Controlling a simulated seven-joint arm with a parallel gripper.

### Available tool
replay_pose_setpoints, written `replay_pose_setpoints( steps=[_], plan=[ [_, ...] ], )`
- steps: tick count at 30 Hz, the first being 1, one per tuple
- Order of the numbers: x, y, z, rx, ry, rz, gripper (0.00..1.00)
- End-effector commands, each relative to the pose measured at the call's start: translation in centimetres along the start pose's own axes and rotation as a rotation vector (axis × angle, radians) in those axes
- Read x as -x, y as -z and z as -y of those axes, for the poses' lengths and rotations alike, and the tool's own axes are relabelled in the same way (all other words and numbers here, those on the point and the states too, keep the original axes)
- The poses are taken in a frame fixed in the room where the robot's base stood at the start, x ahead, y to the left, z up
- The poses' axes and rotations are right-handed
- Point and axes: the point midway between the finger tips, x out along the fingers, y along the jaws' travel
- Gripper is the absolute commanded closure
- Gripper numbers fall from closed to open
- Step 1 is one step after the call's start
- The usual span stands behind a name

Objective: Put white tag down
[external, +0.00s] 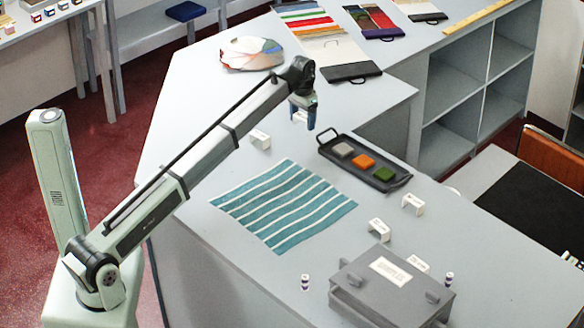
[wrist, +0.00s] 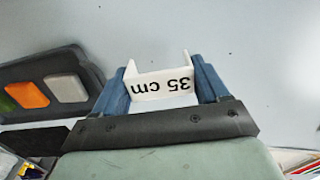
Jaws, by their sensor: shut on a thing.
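My gripper (external: 303,118) is over the grey counter, behind the black tray and to the left of its far end. Its blue fingers are shut on a white tag (wrist: 160,88). The wrist view shows the tag between the fingers, with "35 cm" printed on it upside down. In the external view the held tag (external: 299,116) is a small white patch between the fingers. I cannot tell whether its base touches the counter. Other white tags stand on the counter, one left of the tray (external: 260,140) and two nearer the front (external: 379,230) (external: 412,204).
The black tray (external: 326,151) holds grey, orange and green swatches. A teal striped cloth (external: 283,205) lies left of it. A grey box (external: 393,285) sits at the front, with two small striped spools beside it.

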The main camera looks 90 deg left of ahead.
Motion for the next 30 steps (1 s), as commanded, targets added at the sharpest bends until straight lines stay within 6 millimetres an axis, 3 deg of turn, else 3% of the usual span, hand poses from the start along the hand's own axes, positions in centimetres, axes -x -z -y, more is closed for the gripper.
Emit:
replay_pose_setpoints(
  steps=[8,20,21,28,30],
  plan=[
    [-3.1,-0.1,0.0,0.0,0.0,0.001,0.54],
    [-3.5,0.0,0.0,0.0,0.0,0.001,0.54],
    [-3.5,0.0,0.0,0.0,0.0,0.001,0.24],
    [-3.5,0.0,0.0,0.0,0.0,0.001,0.02],
    [-3.5,0.0,0.0,0.0,0.0,0.001,0.0]
  ],
)
